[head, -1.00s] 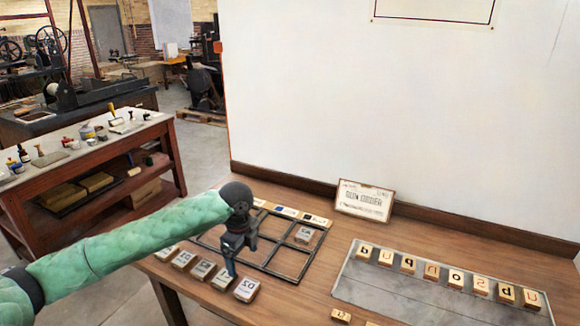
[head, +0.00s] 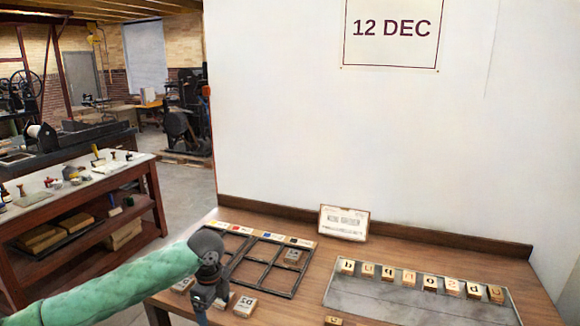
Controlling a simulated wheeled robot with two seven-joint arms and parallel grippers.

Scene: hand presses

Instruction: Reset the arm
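My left arm comes in from the left in a green sleeve. Its dark gripper (head: 202,306) points down over the front left of the wooden table, in front of the black grid frame (head: 275,263). The fingertips are small and seen nearly edge-on, so I cannot tell whether they are open or shut. A marked block (head: 244,306) lies just right of the gripper, and other blocks beside it are partly hidden by the gripper and arm. One block (head: 293,256) sits in a right-hand cell of the frame. My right gripper is not in view.
A grey tray (head: 400,307) at right holds a row of letter blocks (head: 430,283). A small sign (head: 344,222) leans at the back wall, below a "12 DEC" notice (head: 391,32). A tool bench (head: 85,180) stands left, across a floor gap.

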